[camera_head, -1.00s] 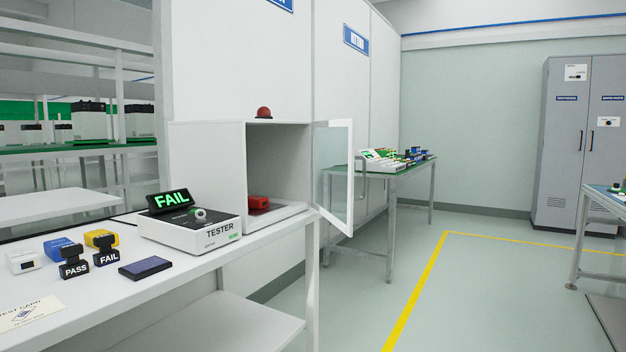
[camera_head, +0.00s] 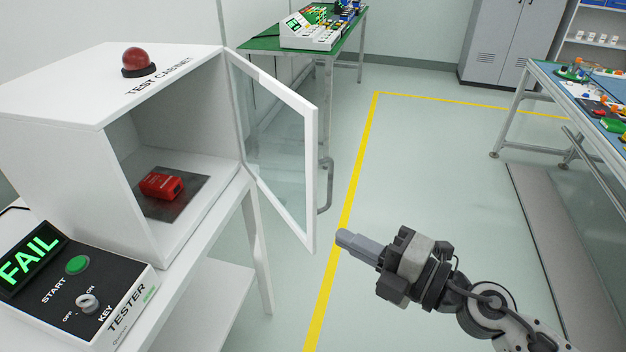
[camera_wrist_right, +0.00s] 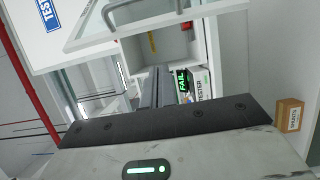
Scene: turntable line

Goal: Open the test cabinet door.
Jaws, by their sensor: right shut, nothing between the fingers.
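The white test cabinet (camera_head: 60,150) stands on the white bench at the left of the head view. Its glass door (camera_head: 312,190) in a white frame stands swung out to the right, and the inside shows. A grey bar handle (camera_head: 326,186) is on the door's outer side. A red block (camera_head: 162,185) lies on a dark plate inside. My right gripper (camera_head: 342,238) is shut and empty, just right of the door's lower free corner; contact cannot be told. In the right wrist view the door (camera_wrist_right: 85,30) and handle (camera_wrist_right: 112,12) are at the top. My left gripper is not in view.
The tester (camera_head: 105,290) showing FAIL sits in front of the cabinet. A red dome lamp (camera_head: 138,62) tops the cabinet. A green table (camera_head: 265,40) stands behind the door, a blue-topped table (camera_head: 560,85) at right. The floor between them is clear.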

